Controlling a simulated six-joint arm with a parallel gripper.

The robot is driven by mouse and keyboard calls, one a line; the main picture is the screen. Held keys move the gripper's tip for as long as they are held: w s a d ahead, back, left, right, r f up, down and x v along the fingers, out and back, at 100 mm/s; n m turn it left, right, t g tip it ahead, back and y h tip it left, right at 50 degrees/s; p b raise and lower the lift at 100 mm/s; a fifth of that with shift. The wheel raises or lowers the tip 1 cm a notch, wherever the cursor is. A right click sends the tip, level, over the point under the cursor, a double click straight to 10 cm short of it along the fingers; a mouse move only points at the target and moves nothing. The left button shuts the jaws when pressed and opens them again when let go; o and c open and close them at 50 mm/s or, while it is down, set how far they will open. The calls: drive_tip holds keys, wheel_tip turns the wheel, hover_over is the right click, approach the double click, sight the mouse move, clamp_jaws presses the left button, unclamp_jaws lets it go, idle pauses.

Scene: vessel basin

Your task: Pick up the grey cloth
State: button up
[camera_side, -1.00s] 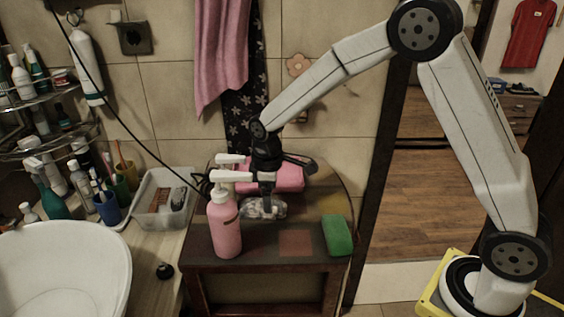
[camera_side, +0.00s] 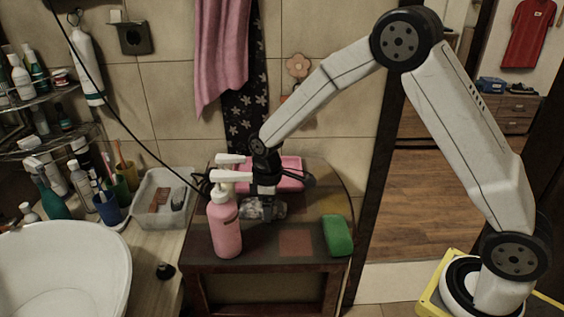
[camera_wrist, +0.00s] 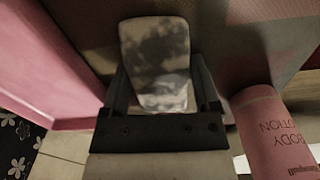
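The grey cloth (camera_side: 280,211) lies on the small dark wooden table, with mottled grey and white patches. In the wrist view the grey cloth (camera_wrist: 155,48) shows as a rounded block whose near part lies between my fingers. My gripper (camera_side: 266,207) points down at it beside the pink pump bottle. In the wrist view my gripper (camera_wrist: 158,72) has its fingers apart, one on each side of the cloth. I cannot tell whether either finger touches it. The bottle and my gripper hide part of the cloth in the side view.
The pink pump bottle (camera_side: 226,232) stands close in front of my gripper. A pink box-like thing (camera_side: 290,172) lies behind it. A green block (camera_side: 337,236) sits at the table's right edge. A clear bin (camera_side: 148,212) and white basin (camera_side: 75,265) are left.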

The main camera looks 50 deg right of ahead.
drive_tip(key=c, duration=0.7)
drive_tip(key=shift+c, duration=0.2)
drive_tip(key=shift+r, duration=0.15)
drive_tip(key=shift+r, duration=0.4)
drive_tip(key=s+d+r, duration=0.1)
drive_tip(key=s+r, duration=1.1)
drive_tip(key=s, duration=0.2)
drive_tip(key=shift+f, duration=0.1)
